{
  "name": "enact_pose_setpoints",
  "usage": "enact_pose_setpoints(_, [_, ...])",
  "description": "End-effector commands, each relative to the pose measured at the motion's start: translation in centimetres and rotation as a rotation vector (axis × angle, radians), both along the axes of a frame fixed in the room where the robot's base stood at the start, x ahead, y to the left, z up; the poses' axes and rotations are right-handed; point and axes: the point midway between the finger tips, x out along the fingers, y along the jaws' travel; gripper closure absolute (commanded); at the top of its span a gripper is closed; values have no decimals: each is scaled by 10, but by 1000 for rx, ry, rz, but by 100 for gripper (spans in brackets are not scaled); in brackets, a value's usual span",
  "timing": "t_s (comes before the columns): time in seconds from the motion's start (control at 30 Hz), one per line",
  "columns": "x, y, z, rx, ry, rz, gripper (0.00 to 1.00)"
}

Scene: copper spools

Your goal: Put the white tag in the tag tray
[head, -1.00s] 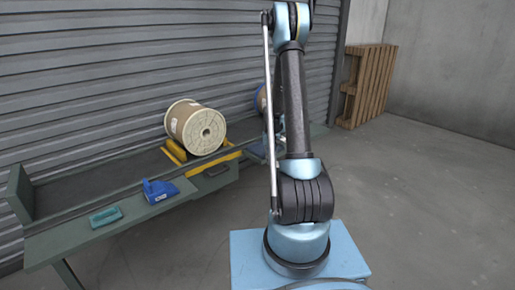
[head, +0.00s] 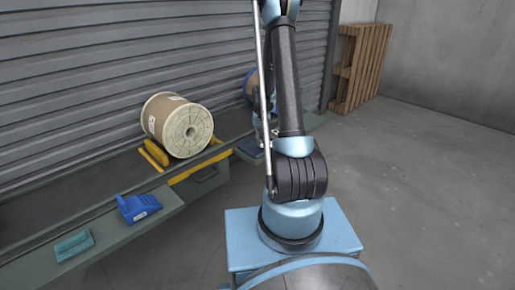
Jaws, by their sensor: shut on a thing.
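My gripper is not visible; my own upright arm covers the part of the bench behind it. I cannot make out a loose white tag. A dark blue, flat, tray-like thing (head: 248,149) lies on the bench, partly hidden by my arm; I cannot tell if it is the tag tray. A small teal block-like thing (head: 73,244) lies at the bench's near left end.
A large copper spool (head: 177,125) with pale flanges sits on yellow chocks (head: 154,154). A blue tool (head: 138,207) with a white label lies on the green bench (head: 105,232). A second spool (head: 250,87) is partly behind my arm. A wooden pallet (head: 357,70) leans at the back. The right floor is clear.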

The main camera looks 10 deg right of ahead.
Motion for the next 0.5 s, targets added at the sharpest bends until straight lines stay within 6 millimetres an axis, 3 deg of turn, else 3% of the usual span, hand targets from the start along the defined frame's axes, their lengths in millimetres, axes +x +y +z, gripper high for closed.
enact_pose_setpoints(0.27, [-1,8,2,0,0,54,100])
enact_pose_setpoints(0.5, [-5,14,19,0,-1,367,100])
